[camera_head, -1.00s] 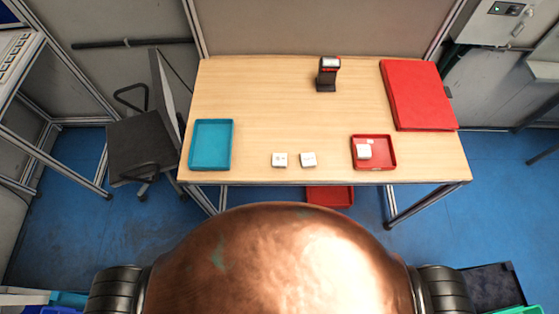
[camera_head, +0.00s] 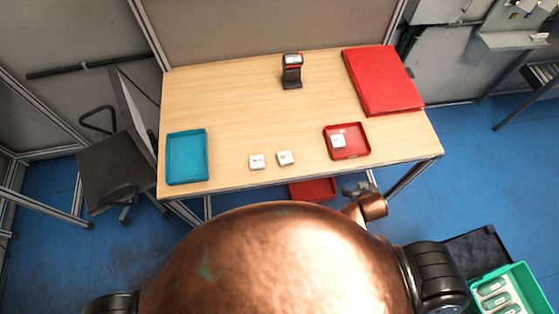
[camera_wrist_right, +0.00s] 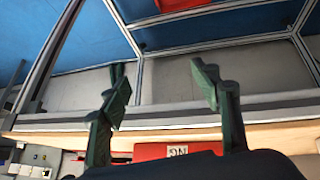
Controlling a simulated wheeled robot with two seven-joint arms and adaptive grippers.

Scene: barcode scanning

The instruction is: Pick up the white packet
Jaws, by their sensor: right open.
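Two small white packets lie side by side on the wooden table near its front edge, the left one (camera_head: 257,162) and the right one (camera_head: 285,158). A third white packet (camera_head: 338,142) lies in the small red tray (camera_head: 362,151) to their right. My right gripper (camera_head: 354,190) shows small at the table's front edge, below the red tray and apart from the packets. In the right wrist view the gripper (camera_wrist_right: 158,72) is open, with nothing between its fingers. No packet is clear in that view. My left gripper is out of view.
A teal tray (camera_head: 187,157) sits at the table's left, a scanner on a stand (camera_head: 291,72) at the back, and a large red box (camera_head: 382,82) at the back right. A red bin (camera_head: 312,189) is below the table. The table's middle (camera_head: 230,110) is clear.

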